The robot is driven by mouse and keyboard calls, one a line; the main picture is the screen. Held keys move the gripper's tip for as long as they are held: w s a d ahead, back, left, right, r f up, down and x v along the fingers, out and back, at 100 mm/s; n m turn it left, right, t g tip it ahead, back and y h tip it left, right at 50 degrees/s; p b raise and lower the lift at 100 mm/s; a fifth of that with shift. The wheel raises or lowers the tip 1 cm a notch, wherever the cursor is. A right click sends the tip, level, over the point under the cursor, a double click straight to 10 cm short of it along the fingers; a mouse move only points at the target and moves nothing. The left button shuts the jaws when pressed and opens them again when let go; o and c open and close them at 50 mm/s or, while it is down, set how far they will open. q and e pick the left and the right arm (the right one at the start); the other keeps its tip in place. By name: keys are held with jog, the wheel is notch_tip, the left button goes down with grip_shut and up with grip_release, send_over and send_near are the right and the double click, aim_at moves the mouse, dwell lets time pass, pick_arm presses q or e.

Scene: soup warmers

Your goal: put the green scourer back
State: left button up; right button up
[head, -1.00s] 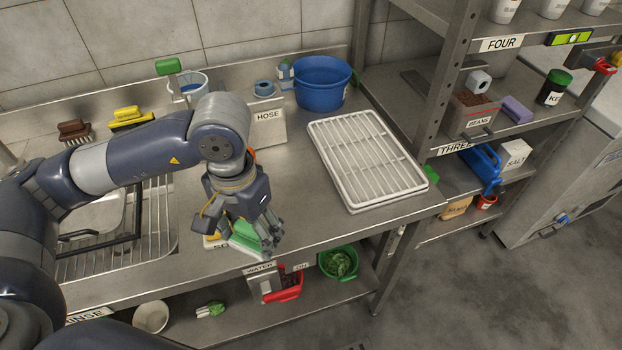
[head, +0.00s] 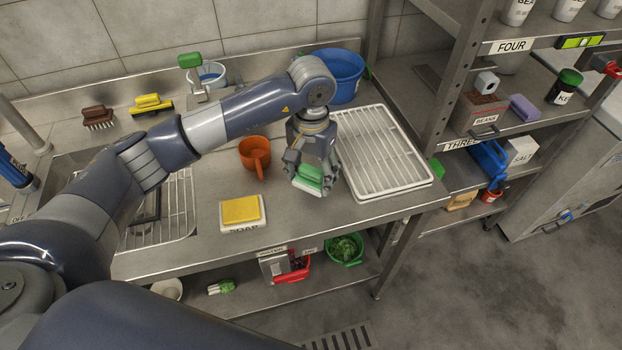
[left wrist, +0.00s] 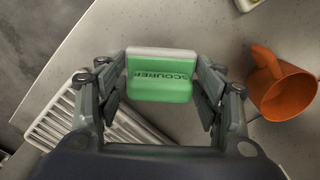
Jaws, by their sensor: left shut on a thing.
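The green scourer (head: 309,173) is between the fingers of my left gripper (head: 312,185) in the head view. In the left wrist view the scourer (left wrist: 160,90) shows its green face with the word SCOURER and a pale edge, and the fingers press it from both sides. The gripper is shut on it above the steel counter, just left of the white rack. Whether the scourer touches the counter cannot be told. My right gripper is not in view.
A white wire rack (head: 375,150) lies right of the gripper. An orange mug (head: 254,154) stands to its left. A yellow sponge (head: 240,210) sits on a white labelled holder (head: 258,226). Steel shelves (head: 430,110) stand at the right. The front counter strip is mostly clear.

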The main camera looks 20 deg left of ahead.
aim_at(311, 180)
pick_arm(q)
notch_tip(311, 180, down, 3)
jog(key=shift+s+f+p, duration=0.1)
jog(key=shift+p, duration=0.5)
jog(key=shift+f+b, duration=0.2)
jog(key=shift+b, duration=0.15)
jog(key=o, duration=0.9)
jog(key=shift+r, duration=0.1)
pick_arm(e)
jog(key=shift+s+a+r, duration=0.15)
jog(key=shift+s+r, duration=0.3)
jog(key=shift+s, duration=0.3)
pick_arm(q)
jog(key=shift+r+p, duration=0.2)
jog(key=shift+p, duration=0.15)
jog(key=shift+r, duration=0.35)
notch_tip(311, 180, up, 10)
jog(key=b, duration=0.3)
jog(key=shift+r, duration=0.6)
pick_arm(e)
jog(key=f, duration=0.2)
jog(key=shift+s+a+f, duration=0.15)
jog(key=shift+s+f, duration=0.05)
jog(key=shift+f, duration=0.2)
